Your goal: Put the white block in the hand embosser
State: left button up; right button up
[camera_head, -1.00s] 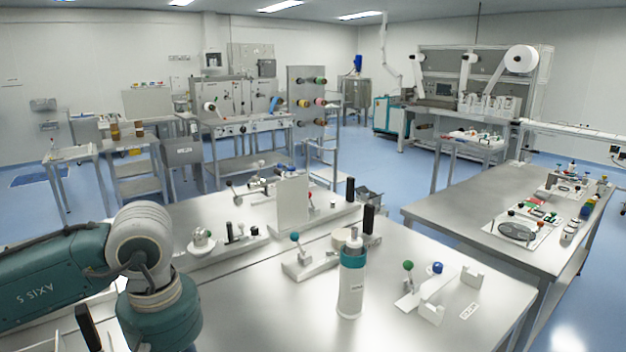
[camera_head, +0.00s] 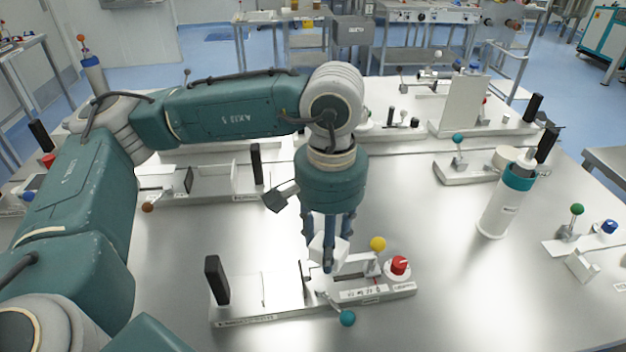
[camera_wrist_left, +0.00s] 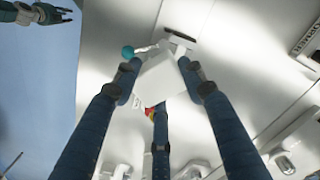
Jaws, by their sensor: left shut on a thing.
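My left gripper (camera_head: 328,262) points down and its fingers are shut on a white block (camera_head: 329,249). In the left wrist view the block (camera_wrist_left: 160,78) sits between the blue fingers. The block is above or just behind a white bench device (camera_head: 365,290) with a black upright handle, a teal ball, a yellow ball and a red knob. I cannot tell whether it touches this device, or whether this is the hand embosser, as its label is unreadable. What looks like my right gripper (camera_wrist_left: 62,14) shows small at the left wrist view's top left; its fingers are unclear.
A white bottle with a teal collar (camera_head: 507,200) stands to the right. Other white devices stand behind, one with a teal ball (camera_head: 466,172) and one with a tall white plate (camera_head: 462,104). Bare steel table (camera_head: 430,225) lies between the near device and the bottle.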

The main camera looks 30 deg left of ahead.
aim_at(284, 290)
jog(key=i+l, duration=0.2)
jog(key=l, duration=0.2)
jog(key=i+l, duration=0.15)
jog(key=l, duration=0.2)
jog(key=i+l+u, duration=0.1)
jog(key=l, duration=0.3)
jog(key=u, duration=0.45)
jog(key=i+l+u, duration=0.1)
jog(key=u, duration=0.4)
jog(key=l+u, duration=0.15)
jog(key=u, duration=0.3)
